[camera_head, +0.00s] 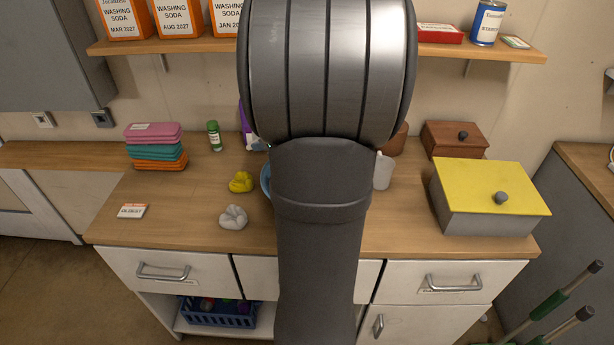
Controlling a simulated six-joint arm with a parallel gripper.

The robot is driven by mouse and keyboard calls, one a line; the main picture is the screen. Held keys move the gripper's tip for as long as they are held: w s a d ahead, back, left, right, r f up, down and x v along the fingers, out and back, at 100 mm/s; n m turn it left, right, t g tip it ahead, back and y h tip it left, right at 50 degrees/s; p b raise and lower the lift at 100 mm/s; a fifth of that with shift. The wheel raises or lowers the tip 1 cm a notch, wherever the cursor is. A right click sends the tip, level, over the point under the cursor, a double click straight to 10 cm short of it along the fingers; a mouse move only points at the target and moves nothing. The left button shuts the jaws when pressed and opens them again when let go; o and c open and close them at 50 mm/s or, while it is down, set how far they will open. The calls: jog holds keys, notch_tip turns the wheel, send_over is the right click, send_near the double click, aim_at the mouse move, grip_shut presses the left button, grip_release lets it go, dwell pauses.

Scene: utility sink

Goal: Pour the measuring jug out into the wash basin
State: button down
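My own arm fills the middle of the view and hides much of the worktop behind it. My gripper is not in view. A sliver of a blue rounded thing (265,181), possibly the wash basin, shows at the left edge of my arm; the rest is hidden. A white upright vessel (383,172) shows at the right edge of my arm, partly covered; I cannot tell if it is the measuring jug. No liquid is visible.
A shelf (460,49) with washing soda boxes runs above.

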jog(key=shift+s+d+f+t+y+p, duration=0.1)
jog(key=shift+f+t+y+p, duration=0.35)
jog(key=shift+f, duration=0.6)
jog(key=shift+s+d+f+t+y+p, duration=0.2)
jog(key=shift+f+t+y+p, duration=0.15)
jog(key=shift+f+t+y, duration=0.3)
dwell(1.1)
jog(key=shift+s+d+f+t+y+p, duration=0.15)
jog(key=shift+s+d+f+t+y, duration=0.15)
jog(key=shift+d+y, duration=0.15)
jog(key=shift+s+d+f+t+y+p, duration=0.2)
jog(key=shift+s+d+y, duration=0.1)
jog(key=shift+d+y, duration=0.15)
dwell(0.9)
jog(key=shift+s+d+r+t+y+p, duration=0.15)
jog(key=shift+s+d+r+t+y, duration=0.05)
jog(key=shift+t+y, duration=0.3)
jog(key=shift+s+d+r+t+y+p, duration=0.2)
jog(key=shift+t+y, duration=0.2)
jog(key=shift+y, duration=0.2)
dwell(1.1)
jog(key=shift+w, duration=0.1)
